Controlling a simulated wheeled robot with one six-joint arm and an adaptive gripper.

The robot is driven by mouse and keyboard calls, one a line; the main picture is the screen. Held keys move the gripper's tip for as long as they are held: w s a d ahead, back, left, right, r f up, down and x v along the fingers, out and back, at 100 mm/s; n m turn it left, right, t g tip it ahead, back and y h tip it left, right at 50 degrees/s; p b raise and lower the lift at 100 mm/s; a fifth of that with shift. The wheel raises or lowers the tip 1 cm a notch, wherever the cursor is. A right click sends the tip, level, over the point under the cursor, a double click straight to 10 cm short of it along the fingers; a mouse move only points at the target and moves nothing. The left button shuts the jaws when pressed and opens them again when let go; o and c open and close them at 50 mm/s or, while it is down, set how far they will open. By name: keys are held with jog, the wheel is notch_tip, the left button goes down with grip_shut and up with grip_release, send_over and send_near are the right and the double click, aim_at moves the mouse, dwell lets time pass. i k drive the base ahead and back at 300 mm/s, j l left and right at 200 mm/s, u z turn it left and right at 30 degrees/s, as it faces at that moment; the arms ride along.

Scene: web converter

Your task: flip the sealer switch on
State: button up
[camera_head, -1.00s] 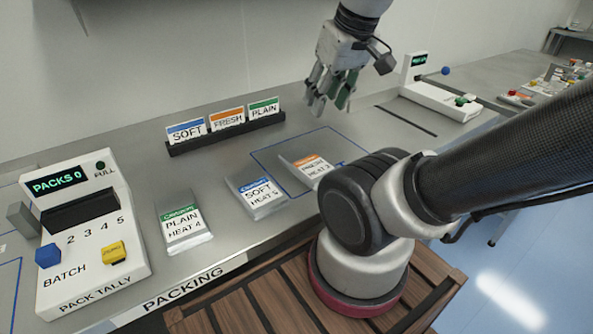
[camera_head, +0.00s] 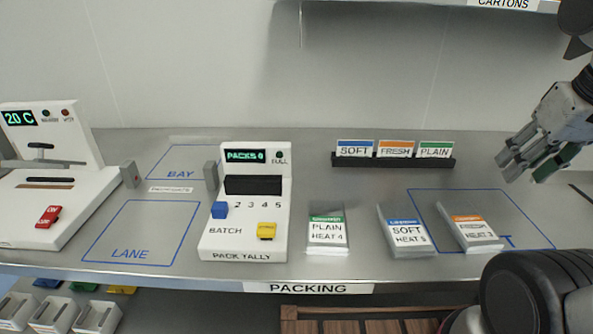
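The sealer (camera_head: 75,195) is a white unit at the far left of the bench, cut off by the picture edge. Its display (camera_head: 19,118) reads 20 C, with two small lamps beside it. A red rocker switch (camera_head: 48,216) with small white lettering sits on its front left; I cannot tell which way it is set. My gripper (camera_head: 526,174) hangs at the right edge above the bench, far from the sealer. Its fingers are apart, with a green part on one side, and I see nothing held between them.
The pack tally box (camera_head: 217,240) stands mid-left and reads PACKS 0. PLAIN (camera_head: 327,232), SOFT (camera_head: 406,231) and FRESH (camera_head: 470,227) packs lie right of it. A card rack (camera_head: 393,161) stands behind. The marked LANE (camera_head: 140,225) and BAY (camera_head: 185,160) areas are clear.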

aim_at(50, 216)
jog(key=k+j+u, duration=0.3)
jog(key=j+u, duration=0.25)
jog(key=u, duration=0.15)
jog(key=i+j+u, duration=0.15)
jog(key=u, duration=0.25)
jog(key=i+j+u, duration=0.15)
jog(key=u, duration=0.25)
jog(key=i+j+u, duration=0.1)
jog(key=j, duration=0.2)
jog(key=i+j+u, duration=0.15)
jog(key=i+j, duration=0.05)
jog(key=j, duration=0.05)
